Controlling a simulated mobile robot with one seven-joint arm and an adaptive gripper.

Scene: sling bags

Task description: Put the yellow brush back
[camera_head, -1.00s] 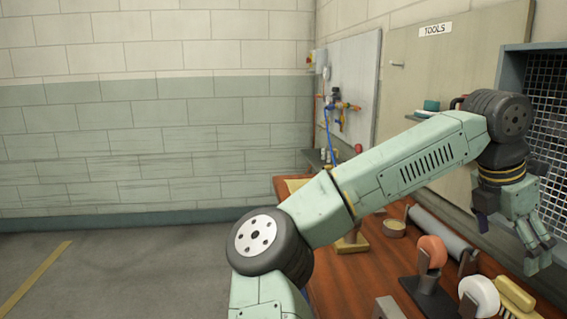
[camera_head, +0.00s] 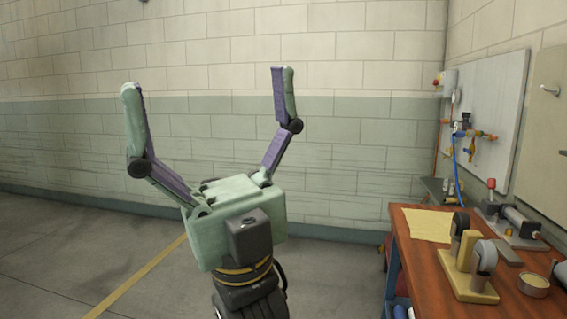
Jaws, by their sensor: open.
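My gripper (camera_head: 208,85) fills the left middle of the head view, close to the camera. Its two fingers point up and are spread wide apart. Nothing is between them. It is over open floor, well left of the workbench (camera_head: 408,275). I cannot make out a yellow brush in the present view.
On the bench are a yellowish sheet (camera_head: 428,225), a wooden stand (camera_head: 468,283) with two wheels, a round tin or roll (camera_head: 533,284) and a red-knobbed device (camera_head: 491,200). A panel with fittings and a blue hose (camera_head: 457,170) hangs behind. The floor (camera_head: 80,255) is clear.

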